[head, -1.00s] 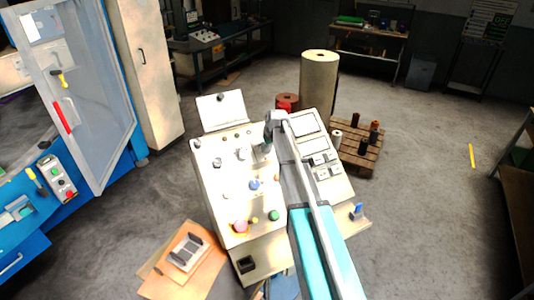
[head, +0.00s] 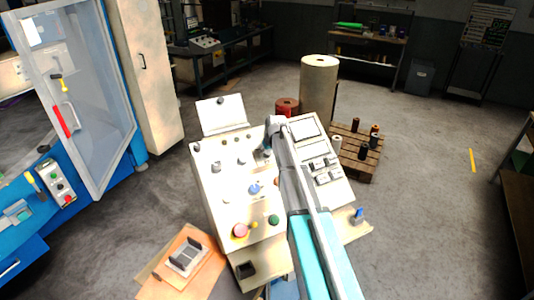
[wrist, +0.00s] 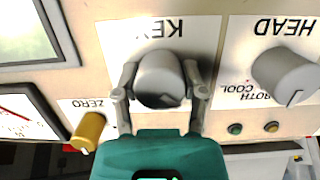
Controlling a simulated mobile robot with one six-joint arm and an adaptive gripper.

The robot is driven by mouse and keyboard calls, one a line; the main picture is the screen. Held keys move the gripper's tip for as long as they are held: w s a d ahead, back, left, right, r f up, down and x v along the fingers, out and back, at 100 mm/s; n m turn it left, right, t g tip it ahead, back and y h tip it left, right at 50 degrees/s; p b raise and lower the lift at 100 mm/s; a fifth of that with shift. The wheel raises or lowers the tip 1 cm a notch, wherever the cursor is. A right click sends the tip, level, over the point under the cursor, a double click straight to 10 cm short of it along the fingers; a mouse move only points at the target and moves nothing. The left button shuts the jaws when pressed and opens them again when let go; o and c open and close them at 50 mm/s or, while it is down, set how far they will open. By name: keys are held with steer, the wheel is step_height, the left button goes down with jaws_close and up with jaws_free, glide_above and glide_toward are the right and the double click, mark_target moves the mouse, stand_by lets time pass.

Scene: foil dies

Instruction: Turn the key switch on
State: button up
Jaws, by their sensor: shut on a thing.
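The key switch is a round grey knob (wrist: 158,78) under the upside-down label KEY in the wrist view. My gripper (wrist: 160,97) is shut on it, with one finger at each side of the knob. In the head view my gripper (head: 264,153) is down at the upper right part of the sloped white control console (head: 215,195). My arm and gripper hide the key switch there.
In the wrist view, a grey HEAD knob (wrist: 285,75) is close on the right, and a yellow ZERO knob (wrist: 88,131) is at lower left. In the head view, a red-pink button (head: 240,231) and a green button (head: 273,220) are lower on the console.

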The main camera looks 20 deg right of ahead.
steer(key=shift+c, duration=0.8)
steer(key=shift+m, duration=0.4)
steer(key=m, duration=0.3)
steer(key=shift+y, duration=0.4)
steer(key=m+y, duration=0.1)
steer(key=m, duration=0.3)
steer(key=shift+b, duration=0.35)
steer(key=m+t+b, duration=0.1)
steer(key=m, duration=0.4)
steer(key=shift+s+y, duration=0.1)
steer(key=shift+y, duration=0.3)
steer(key=shift+m+t+b, duration=0.3)
steer(key=shift+m+t, duration=0.1)
steer(key=shift+m, duration=1.8)
